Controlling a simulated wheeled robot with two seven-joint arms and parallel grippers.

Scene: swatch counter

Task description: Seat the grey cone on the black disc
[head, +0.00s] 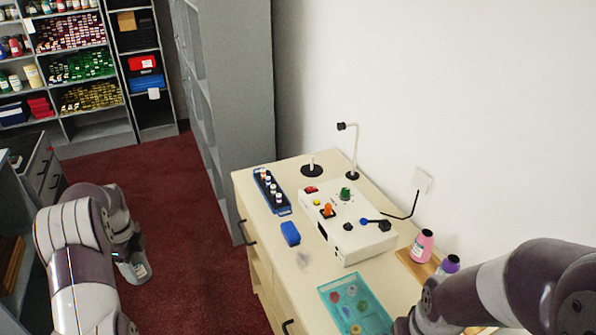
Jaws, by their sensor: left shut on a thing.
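A black disc (312,171) lies at the back left of the counter, near the wall. A small pale upright piece (312,160) stands at its middle; I cannot tell whether it is the grey cone or a post. No other grey cone shows clearly. My left gripper (138,272) is low over the red floor, left of the counter and well apart from the disc. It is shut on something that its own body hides. My right arm comes in at the lower right; its gripper is out of view.
The counter (270,237) carries a blue rack (260,187) of vials, a blue block (290,233), a white control box (345,248) and a teal tray (330,290). A thin lamp (354,150) stands right of the disc. A pink bottle (422,247) stands at right.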

